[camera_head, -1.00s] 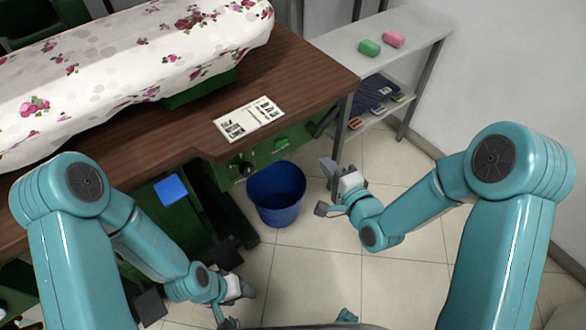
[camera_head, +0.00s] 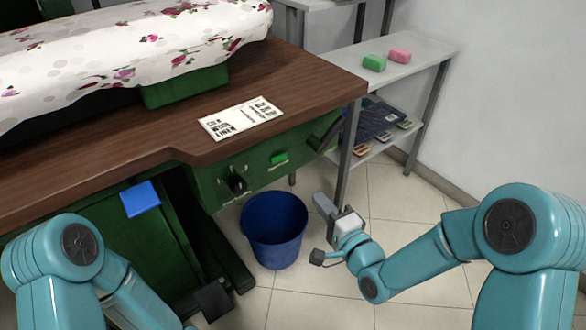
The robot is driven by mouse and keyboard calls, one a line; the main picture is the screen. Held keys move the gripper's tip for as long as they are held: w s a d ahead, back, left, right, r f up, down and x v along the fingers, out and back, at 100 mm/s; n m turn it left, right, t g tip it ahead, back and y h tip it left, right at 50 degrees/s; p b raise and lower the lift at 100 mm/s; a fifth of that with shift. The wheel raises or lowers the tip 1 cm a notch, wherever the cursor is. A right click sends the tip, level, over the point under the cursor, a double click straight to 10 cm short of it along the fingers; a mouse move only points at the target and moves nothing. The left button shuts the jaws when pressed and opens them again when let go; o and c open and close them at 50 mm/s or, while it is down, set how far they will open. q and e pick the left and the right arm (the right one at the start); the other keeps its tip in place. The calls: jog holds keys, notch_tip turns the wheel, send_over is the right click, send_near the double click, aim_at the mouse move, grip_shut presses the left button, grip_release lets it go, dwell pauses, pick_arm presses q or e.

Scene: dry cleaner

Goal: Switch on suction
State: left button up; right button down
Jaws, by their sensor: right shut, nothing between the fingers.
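The ironing table's green front panel (camera_head: 258,172) carries a black knob (camera_head: 238,184) and a bright green button or switch (camera_head: 279,158). Whether either is on cannot be told. My right gripper (camera_head: 321,203) is shut and empty. In the picture it shows below and right of the panel, just right of the blue bucket, apart from the knob and the green switch. My left gripper is out of view below the frame; only its arm shows at lower left.
A blue bucket (camera_head: 274,230) stands on the tiled floor below the panel. A white printed card (camera_head: 241,118) lies on the brown tabletop (camera_head: 300,75). A blue pad (camera_head: 140,198) and a dark pedal (camera_head: 213,299) are at left. A grey shelf (camera_head: 425,62) holds green and pink blocks.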

jog(key=b, duration=0.3)
send_near(287, 159)
jog(key=x, duration=0.7)
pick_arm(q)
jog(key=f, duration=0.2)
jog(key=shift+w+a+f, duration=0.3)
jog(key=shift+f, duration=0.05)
pick_arm(e)
jog(key=shift+d, duration=0.1)
